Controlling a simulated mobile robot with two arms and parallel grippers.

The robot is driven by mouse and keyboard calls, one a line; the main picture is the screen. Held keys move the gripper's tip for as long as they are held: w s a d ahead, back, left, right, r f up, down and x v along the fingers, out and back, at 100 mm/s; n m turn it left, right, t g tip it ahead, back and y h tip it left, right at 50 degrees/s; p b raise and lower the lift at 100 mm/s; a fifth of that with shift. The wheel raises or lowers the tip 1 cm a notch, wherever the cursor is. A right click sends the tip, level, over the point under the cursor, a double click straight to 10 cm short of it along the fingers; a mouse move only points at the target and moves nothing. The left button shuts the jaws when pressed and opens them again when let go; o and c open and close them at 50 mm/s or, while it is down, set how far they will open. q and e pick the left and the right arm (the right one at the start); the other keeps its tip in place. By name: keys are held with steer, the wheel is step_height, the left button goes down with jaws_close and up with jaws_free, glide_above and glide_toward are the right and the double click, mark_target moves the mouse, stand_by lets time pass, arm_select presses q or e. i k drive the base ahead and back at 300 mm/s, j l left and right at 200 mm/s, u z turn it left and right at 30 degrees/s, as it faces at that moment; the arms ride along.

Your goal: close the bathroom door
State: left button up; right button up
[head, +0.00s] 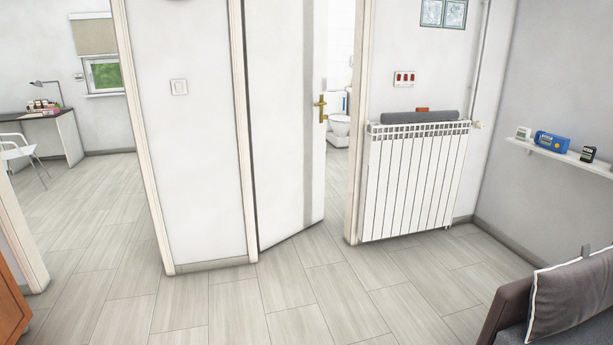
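The bathroom door (283,120) is white with a grey vertical strip and stands partly open. Its left edge meets the frame post beside the wall, and its free edge is at the right, with a gap before the right door frame (359,130). A brass handle (320,108) sits near the free edge. Through the gap I see a white toilet (340,124) and white tiles. Neither of my grippers is in the head view.
A white radiator (414,185) stands right of the doorway. A sofa (560,300) fills the lower right corner, below a wall shelf (560,152). Another opening at left shows a desk (45,130) and a chair (22,152). The floor (290,300) before the door is clear.

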mark_target(285, 42)
steer(key=i+z, duration=0.2)
steer(key=i, duration=1.1)
steer(key=i+z, duration=0.2)
steer(key=i, duration=1.15)
